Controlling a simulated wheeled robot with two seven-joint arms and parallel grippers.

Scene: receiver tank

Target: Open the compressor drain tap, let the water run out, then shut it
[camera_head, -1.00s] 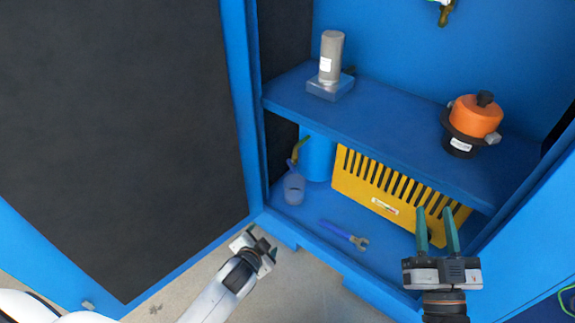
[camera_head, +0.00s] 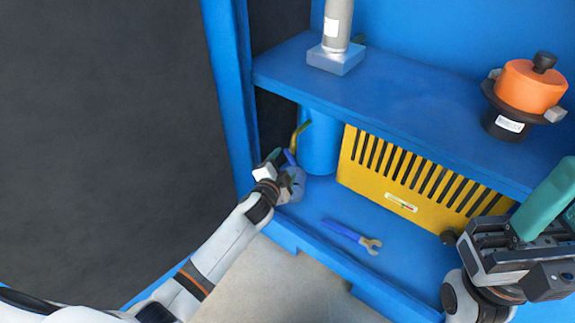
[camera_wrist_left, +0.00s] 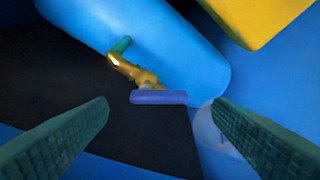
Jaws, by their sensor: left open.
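The blue tank (camera_head: 320,145) stands upright under the cabinet shelf. A brass drain tap (camera_wrist_left: 130,70) comes off it, with a blue-purple lever (camera_wrist_left: 160,97) lying level across the left wrist view. I see no water running. A pale translucent cup (camera_wrist_left: 208,128) sits below the tap, partly hidden by a finger. My left gripper (camera_head: 275,170) is at the tap and cup; in its wrist view its open fingers (camera_wrist_left: 161,106) stand either side of the lever, apparently short of it. My right gripper (camera_head: 548,200) is large at the right edge, its jaw gap unclear.
A yellow slotted panel (camera_head: 410,175) stands right of the tank. A wrench with a blue handle (camera_head: 345,231) lies on the cabinet floor. The shelf (camera_head: 400,90) above holds a grey cylinder (camera_head: 338,25) and an orange-topped pot (camera_head: 530,87). A dark door panel (camera_head: 110,130) is at left.

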